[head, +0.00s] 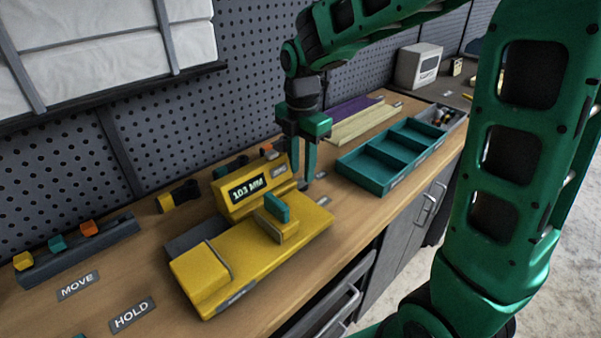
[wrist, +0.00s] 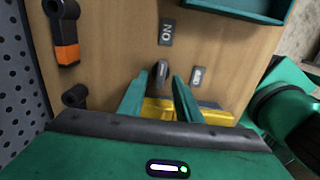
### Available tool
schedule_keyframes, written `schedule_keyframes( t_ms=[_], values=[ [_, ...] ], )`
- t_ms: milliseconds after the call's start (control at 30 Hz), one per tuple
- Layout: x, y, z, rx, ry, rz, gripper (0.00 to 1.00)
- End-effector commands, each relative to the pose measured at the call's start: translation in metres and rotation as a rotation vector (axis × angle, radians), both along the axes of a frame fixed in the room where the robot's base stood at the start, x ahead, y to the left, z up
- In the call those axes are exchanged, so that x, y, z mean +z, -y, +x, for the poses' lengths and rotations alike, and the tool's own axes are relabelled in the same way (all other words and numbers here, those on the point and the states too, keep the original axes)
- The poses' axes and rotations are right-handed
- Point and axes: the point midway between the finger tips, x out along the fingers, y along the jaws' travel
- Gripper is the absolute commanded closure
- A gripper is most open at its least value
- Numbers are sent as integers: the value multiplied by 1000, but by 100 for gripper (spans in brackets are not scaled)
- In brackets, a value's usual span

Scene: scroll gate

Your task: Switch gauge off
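The yellow gauge (head: 255,260) lies on the wooden bench, its lit display (head: 246,188) reading "103 MM". A teal block (head: 277,207) sits on its slider. My gripper (head: 305,178) points down just past the gauge's right rear end. In the wrist view its two teal fingers (wrist: 162,80) are apart, with a small dark switch lever (wrist: 162,70) in line with the gap between the tips. I cannot tell whether either finger touches it. An "ON" label (wrist: 166,32) lies beyond the lever, and another label (wrist: 197,76), seemingly "OFF", lies to its right.
A teal compartment tray (head: 385,157) stands to the right. A dark rack with coloured blocks (head: 75,248) and "MOVE" (head: 78,286) and "HOLD" (head: 132,314) labels are at left. A perforated wall (head: 245,80) rises behind. An orange-and-black piece (wrist: 66,45) lies near the wall.

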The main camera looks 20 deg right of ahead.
Motion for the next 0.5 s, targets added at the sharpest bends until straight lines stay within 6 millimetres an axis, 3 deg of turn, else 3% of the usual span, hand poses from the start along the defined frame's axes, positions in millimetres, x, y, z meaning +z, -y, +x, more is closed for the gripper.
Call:
schedule_keyframes(
  t_ms=[200,500],
  values=[
    [-19,0,0,-1,0,0,69],
    [-22,0,0,-1,0,0,69]
  ],
)
